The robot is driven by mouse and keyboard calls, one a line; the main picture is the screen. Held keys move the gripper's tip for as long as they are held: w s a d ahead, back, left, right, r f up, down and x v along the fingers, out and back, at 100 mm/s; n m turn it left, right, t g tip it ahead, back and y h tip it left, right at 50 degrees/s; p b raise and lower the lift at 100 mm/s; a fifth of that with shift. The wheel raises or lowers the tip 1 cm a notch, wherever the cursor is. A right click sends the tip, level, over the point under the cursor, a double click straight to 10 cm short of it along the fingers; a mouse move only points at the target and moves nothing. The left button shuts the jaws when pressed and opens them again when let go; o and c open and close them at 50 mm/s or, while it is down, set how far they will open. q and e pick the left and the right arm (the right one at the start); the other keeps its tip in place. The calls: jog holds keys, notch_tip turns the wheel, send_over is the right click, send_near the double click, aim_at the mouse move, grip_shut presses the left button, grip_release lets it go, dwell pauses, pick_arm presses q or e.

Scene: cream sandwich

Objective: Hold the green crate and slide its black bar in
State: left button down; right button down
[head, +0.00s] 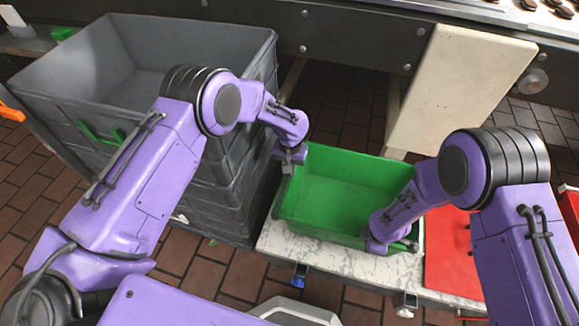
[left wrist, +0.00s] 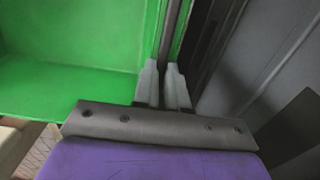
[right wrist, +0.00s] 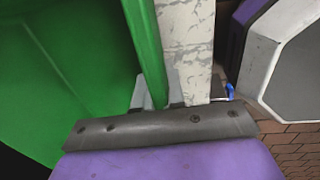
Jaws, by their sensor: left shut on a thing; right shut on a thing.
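The green crate (head: 335,190) stands upright and looks empty on a pale speckled board. A black bar (head: 279,195) runs along its left rim; it shows as a dark strip in the left wrist view (left wrist: 172,35). My left gripper (head: 290,155) is at the far end of that rim, shut on the bar, with one finger on each side of it (left wrist: 161,80). Whether it also pinches the crate wall is unclear. My right gripper (head: 378,244) is shut on the crate's near wall toward the right, fingers either side of the green edge (right wrist: 158,95).
A stack of grey crates (head: 75,65) stands close at the left. The pale board (head: 300,245) has little bare room in front of the crate. A red surface (head: 450,250) lies to the right. A cream panel (head: 460,90) stands behind.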

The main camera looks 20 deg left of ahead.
pick_arm(q)
jog(key=d, duration=0.8)
jog(key=shift+d, duration=0.25)
jog(key=c, duration=1.2)
grip_release()
jog(key=shift+o, duration=0.2)
jog(key=shift+r, duration=0.1)
notch_tip(320, 180, up, 12)
